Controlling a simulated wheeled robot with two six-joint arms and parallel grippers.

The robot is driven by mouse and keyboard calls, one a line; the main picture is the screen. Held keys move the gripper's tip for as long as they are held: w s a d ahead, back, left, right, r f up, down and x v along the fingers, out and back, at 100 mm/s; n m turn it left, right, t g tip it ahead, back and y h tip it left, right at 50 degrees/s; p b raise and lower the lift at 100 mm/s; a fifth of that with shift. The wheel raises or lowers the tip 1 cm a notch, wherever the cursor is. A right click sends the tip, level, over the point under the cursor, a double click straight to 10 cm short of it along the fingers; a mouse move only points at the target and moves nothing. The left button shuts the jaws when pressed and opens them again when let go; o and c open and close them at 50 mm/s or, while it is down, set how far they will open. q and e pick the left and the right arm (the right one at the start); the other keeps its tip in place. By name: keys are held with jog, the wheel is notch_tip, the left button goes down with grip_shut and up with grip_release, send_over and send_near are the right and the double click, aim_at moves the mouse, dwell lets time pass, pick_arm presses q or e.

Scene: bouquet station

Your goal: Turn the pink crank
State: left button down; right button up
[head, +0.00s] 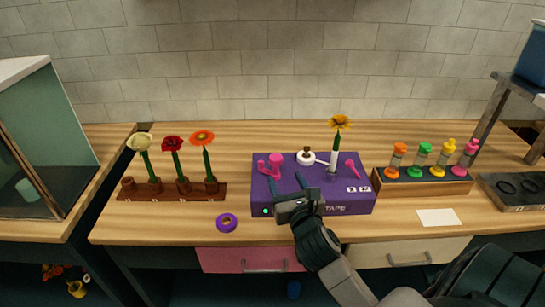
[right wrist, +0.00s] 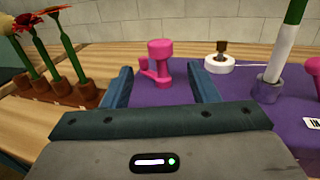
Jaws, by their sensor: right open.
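The pink crank (head: 276,164) stands on the left part of the purple box (head: 325,205) marked TAPE. It has a thick upright knob with a wider top and a low arm to its left. My right gripper (head: 286,181) is open and empty, over the box in front of the crank. In the right wrist view the crank (right wrist: 161,62) shows between the two fingers (right wrist: 161,73), beyond their tips, apparently untouched. A yellow flower (head: 340,122) stands upright in a holder on the box, its stem partly white. My left gripper is out of view.
A white tape roll (head: 306,157) with a brown knob sits right of the crank. A second pink part (head: 353,170) is at the box's right. Left stands a brown flower rack (head: 165,191); a purple ring (head: 227,222) lies in front. Coloured bottles (head: 425,155) stand right.

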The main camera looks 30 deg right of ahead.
aim_at(277, 164)
jog(key=p+x, duration=0.2)
jog(key=x, duration=0.7)
jog(key=shift+w, duration=0.15)
jog(key=shift+c, duration=0.4)
jog(key=c, duration=0.9)
jog(key=shift+o, duration=0.2)
jog(key=shift+h, duration=0.3)
